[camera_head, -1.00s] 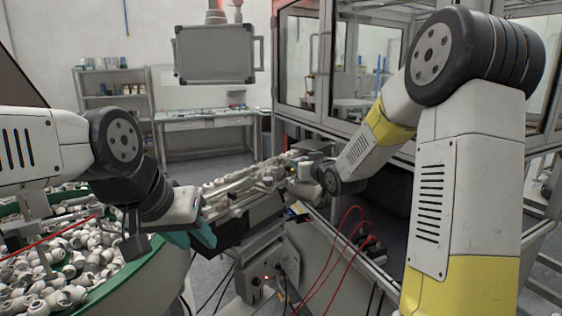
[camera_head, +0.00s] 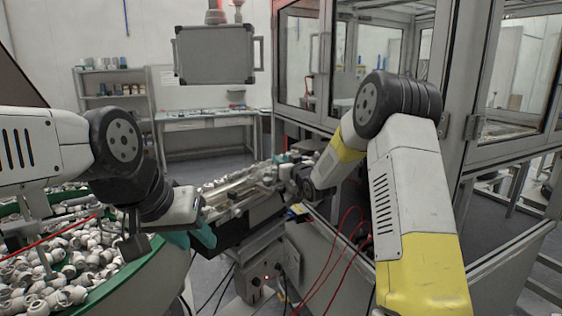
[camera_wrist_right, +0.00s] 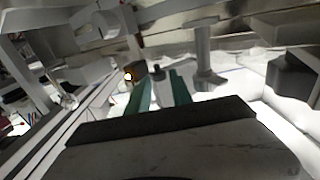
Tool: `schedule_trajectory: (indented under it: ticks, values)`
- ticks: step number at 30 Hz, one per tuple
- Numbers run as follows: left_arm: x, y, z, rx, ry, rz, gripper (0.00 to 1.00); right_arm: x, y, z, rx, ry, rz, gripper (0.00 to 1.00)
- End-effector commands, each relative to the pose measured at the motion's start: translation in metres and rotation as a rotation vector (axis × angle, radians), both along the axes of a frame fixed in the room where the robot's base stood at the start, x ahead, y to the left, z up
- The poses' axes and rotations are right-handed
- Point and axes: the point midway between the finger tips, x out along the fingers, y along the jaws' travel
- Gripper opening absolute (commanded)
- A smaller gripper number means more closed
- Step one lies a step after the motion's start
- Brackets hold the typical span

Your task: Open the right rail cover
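The rail track (camera_head: 238,188) runs from the green-rimmed bowl toward the glass-walled machine in the head view. I cannot clearly make out the right rail cover. My right gripper (camera_head: 284,158) is at the far end of the track, mostly hidden by its own wrist. In the right wrist view, its two teal fingers (camera_wrist_right: 162,88) stand apart, with a small dark knob (camera_wrist_right: 158,72) showing between or just beyond them. I cannot tell whether they touch it. My left gripper (camera_head: 192,234) hangs beside the bowl, teal fingers apart and empty, clear of the track.
A green-rimmed bowl (camera_head: 150,268) full of white caps is at the lower left. The glass-walled machine (camera_head: 300,62) stands behind my right arm. Red cables (camera_head: 345,240) hang in front of it. A grey control panel (camera_head: 214,55) hangs above open floor at the back.

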Motion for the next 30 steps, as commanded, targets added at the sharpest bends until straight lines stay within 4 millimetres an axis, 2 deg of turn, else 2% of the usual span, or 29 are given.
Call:
schedule_trajectory:
  ticks: [7,11,12,30]
  values:
    - [0.0,0.0,0.0,0.0,0.0,0.0,0.36,0.0009,0.0003,-0.0003,0.0,0.001,0.0,0.27]
    - [0.0,0.0,0.0,0.0,0.0,0.0,0.36,0.0008,0.0002,-0.0003,0.0,0.001,0.0,0.01]
    - [0.0,0.0,0.0,0.0,0.0,0.0,0.36,0.0007,0.0002,-0.0003,0.0,0.001,0.0,0.0]
    - [0.0,0.0,0.0,0.0,0.0,0.0,0.36,0.0005,0.0001,-0.0003,0.0,0.001,0.0,0.0]
